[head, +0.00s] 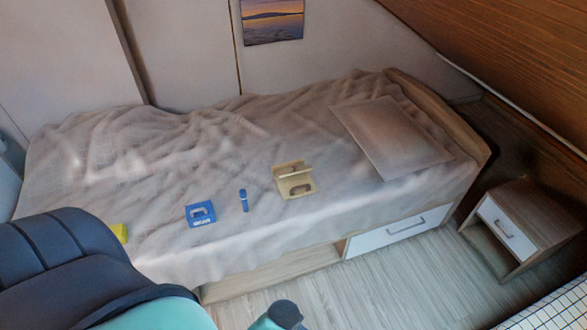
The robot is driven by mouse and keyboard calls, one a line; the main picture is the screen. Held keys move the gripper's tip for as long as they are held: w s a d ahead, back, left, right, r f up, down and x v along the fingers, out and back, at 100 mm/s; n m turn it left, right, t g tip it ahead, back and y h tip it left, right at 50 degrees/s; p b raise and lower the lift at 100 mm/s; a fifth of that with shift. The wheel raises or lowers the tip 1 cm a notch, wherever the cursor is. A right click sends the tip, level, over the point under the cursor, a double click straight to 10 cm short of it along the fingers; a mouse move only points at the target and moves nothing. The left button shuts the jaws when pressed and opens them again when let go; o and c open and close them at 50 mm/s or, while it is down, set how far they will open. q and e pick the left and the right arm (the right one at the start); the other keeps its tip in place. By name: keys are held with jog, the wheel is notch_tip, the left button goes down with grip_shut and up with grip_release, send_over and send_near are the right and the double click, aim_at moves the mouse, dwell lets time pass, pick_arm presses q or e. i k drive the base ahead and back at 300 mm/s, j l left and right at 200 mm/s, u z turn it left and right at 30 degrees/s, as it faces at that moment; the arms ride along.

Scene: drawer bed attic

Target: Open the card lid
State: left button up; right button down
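A small tan card box (296,188) lies on the bed, right of the middle. Its card lid (293,171) shows as a tilted flap along the back side, standing partly raised over the box. A dark oval shape shows on the front part of the box. What is inside cannot be made out. Neither of my grippers is in the head view, and nothing is seen touching the box or the lid.
A blue box (201,223), a blue tube-like item (244,200) and a yellow item (121,232) lie on the bed (300,222), left of the card box. A dark and teal chair-like shape (70,250) blocks the lower left. A nightstand (541,217) stands right.

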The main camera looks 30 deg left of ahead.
aim_at(201, 210)
jog(key=u, duration=1.75)
